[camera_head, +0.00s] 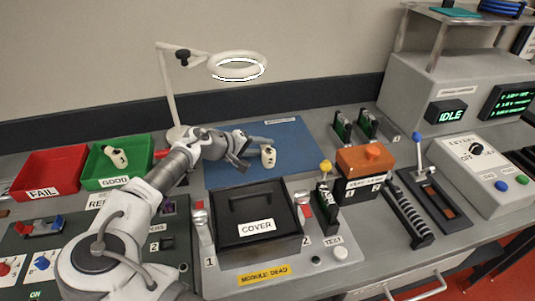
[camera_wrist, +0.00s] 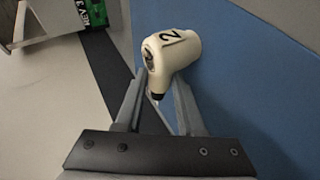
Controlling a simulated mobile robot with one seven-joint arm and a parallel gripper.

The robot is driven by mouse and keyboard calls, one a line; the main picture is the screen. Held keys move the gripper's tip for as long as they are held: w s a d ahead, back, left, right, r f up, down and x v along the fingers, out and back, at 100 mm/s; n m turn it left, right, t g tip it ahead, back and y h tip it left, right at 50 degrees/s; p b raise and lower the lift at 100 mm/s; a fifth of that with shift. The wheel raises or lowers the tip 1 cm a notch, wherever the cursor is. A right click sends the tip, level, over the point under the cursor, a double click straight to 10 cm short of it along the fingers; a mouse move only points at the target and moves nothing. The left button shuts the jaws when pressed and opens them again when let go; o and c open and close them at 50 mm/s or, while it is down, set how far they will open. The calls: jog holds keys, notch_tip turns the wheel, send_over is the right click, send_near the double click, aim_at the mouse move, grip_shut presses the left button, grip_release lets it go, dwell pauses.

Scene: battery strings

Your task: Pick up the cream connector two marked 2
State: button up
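The cream connector marked 2 (camera_head: 268,156) is on the blue mat (camera_head: 290,134), near its middle. In the wrist view the connector (camera_wrist: 172,50) shows its black 2 and a dark narrow end pointing back between my fingers. My gripper (camera_head: 262,145) is beside it, reaching in from the left. In the wrist view my gripper (camera_wrist: 160,84) has its fingers apart, with the connector at and partly between the tips. I cannot tell whether a finger touches it.
Another cream connector (camera_head: 116,156) lies in the green GOOD bin (camera_head: 104,180). The red FAIL bin (camera_head: 50,173) is left of it. A ring lamp (camera_head: 237,67) stands behind my arm. The black COVER box (camera_head: 258,235) and orange block (camera_head: 364,161) stand near the mat.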

grip_shut()
jog(key=shift+r, duration=0.1)
